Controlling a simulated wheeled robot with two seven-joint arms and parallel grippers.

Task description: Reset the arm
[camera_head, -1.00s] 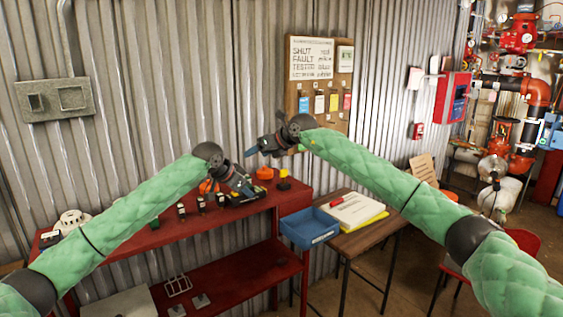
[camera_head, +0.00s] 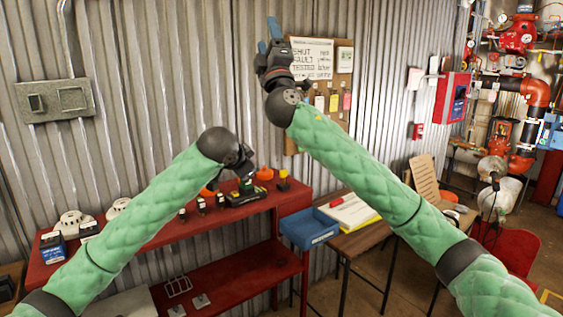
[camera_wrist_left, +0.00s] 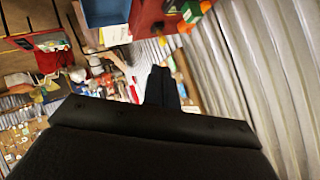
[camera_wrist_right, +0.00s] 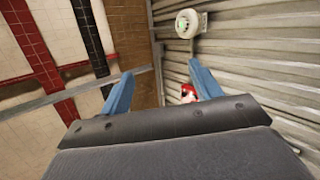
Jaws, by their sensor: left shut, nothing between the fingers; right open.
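My right arm reaches up in the head view. Its gripper (camera_head: 268,38) points upward in front of the corrugated wall, left of the notice board. In the right wrist view its two blue fingers (camera_wrist_right: 160,90) stand wide apart with nothing between them. My left gripper (camera_head: 245,165) is over the red bench, partly hidden behind its own wrist. In the left wrist view its dark fingers (camera_wrist_left: 162,85) are together and hold nothing.
The red bench (camera_head: 150,255) carries detectors (camera_head: 72,222) and small devices. A blue tray (camera_head: 308,230) sits beside a small table with papers (camera_head: 350,212). The notice board (camera_head: 345,75) hangs on the wall. A red chair (camera_head: 510,248) stands at right.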

